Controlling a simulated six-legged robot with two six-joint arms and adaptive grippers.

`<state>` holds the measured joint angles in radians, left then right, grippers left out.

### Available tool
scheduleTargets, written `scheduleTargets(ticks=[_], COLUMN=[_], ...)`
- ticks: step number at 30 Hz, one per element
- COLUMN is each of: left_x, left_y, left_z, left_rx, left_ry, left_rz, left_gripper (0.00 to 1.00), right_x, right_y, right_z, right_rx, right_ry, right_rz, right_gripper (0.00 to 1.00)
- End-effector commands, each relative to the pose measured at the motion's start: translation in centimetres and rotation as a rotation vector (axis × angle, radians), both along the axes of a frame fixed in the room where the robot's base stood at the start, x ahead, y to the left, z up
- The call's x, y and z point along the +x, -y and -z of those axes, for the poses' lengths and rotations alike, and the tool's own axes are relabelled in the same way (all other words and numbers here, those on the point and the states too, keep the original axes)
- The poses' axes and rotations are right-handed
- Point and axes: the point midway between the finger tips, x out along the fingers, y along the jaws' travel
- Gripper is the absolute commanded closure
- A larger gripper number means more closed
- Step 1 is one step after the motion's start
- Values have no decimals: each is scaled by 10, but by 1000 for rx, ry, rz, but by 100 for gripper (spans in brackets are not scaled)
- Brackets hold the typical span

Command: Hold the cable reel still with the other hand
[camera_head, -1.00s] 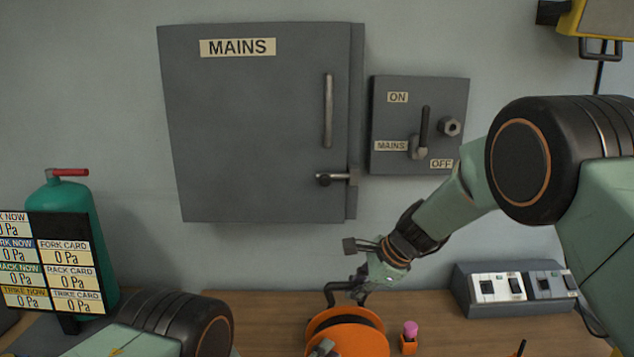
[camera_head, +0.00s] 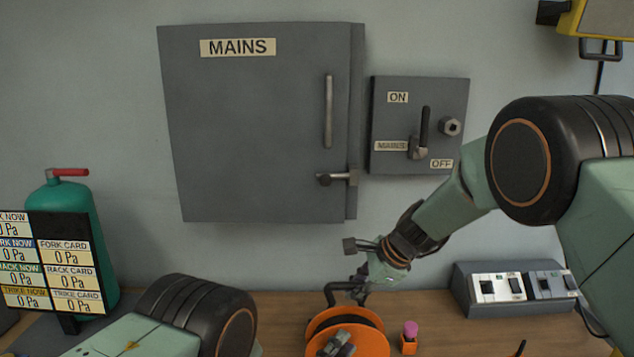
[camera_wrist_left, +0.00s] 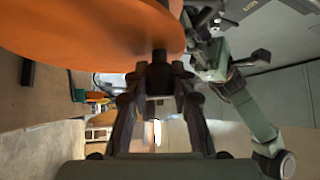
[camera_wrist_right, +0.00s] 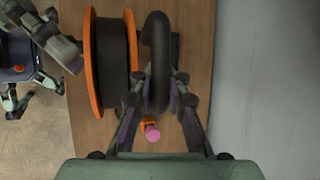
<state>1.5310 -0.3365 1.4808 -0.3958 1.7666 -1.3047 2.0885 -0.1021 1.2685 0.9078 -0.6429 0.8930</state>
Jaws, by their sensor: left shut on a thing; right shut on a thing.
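The cable reel (camera_head: 372,343) is orange with dark cable between its flanges, standing on the bench. My left gripper (camera_head: 338,344) is at the reel's near flange. In the left wrist view it is shut on a dark knob (camera_wrist_left: 158,62) sticking out from the orange flange. My right gripper (camera_head: 358,284) is behind the reel, shut on the black bent handle (camera_head: 330,292). In the right wrist view the handle (camera_wrist_right: 158,50) stands between the fingers, beside the reel's far flange (camera_wrist_right: 131,40). The fingertips are partly hidden by the handle.
A small orange block with a pink top (camera_head: 410,332) stands right of the reel. A grey switch box (camera_head: 515,288) is at the back right. A green extinguisher (camera_head: 75,215) and pressure panel (camera_head: 70,262) are at left. The MAINS cabinet (camera_head: 260,130) is on the wall.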

Motion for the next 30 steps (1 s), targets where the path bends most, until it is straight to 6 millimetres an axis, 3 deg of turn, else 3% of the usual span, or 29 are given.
scheduleTargets(ticks=[1, 12, 13, 21, 30], left_x=[2, 2, 2, 1, 0], left_y=[3, 12, 12, 12, 11], left_z=[-5, -9, -9, -7, -4], left_rx=[-5, -5, -5, -3, 0], left_ry=[11, 13, 13, 6, 2], left_rz=[0, 0, 0, 1, 0], left_gripper=[93, 93, 74, 51, 49], right_x=[-6, -6, -6, -6, -6], right_y=[1, 1, 1, 0, 0], right_z=[10, 10, 10, 10, 10], right_rx=[-5, -5, -5, -5, -3], right_ry=[-19, -19, -19, -20, -20], right_rz=[-4, -4, -4, -4, -4], right_gripper=[100, 100, 100, 100, 100])
